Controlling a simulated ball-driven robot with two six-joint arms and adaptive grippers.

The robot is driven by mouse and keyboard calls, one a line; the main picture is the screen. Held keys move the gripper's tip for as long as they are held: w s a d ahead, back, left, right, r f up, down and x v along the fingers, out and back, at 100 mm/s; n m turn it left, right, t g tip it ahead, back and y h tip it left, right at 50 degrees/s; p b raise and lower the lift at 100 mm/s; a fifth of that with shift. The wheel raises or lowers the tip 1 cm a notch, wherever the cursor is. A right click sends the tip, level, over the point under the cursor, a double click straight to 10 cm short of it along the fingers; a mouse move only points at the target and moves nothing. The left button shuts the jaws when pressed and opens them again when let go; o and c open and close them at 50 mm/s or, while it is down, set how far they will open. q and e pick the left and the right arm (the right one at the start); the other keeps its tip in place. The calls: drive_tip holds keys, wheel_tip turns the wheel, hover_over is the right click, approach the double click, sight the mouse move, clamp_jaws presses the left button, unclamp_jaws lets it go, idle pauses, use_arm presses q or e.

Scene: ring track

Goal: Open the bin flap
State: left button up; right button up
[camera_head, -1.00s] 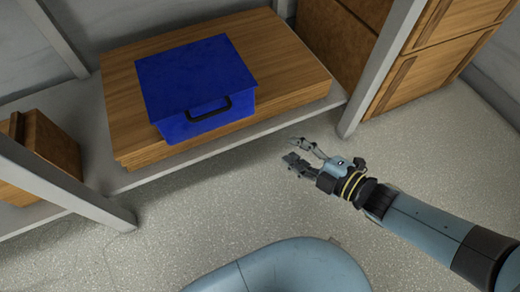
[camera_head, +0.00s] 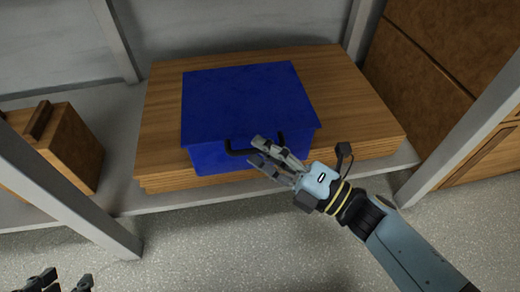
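The blue bin (camera_head: 215,158) stands upright with its flat lid flap (camera_head: 245,95) lying closed on top. A black handle (camera_head: 238,151) sits at its front, just under the lid's front edge. My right gripper (camera_head: 257,151) is open in front of the bin, its fingertips at the right part of the handle and covering some of it. I cannot tell whether they touch the handle. My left gripper (camera_head: 62,281) shows only its fingertips at the bottom left edge; they are apart, with nothing seen between them.
The bin rests on a wooden board (camera_head: 350,100) on a grey shelf (camera_head: 120,110). Grey posts stand at left (camera_head: 60,185) and right (camera_head: 455,150). A brown wooden box (camera_head: 65,145) is left of the board. The speckled floor (camera_head: 230,240) in front is clear.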

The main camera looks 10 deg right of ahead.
drive_tip(key=shift+w+a+r, duration=0.1)
drive_tip(key=shift+w+a, duration=0.3)
drive_tip(key=shift+a, duration=0.05)
clamp_jaws()
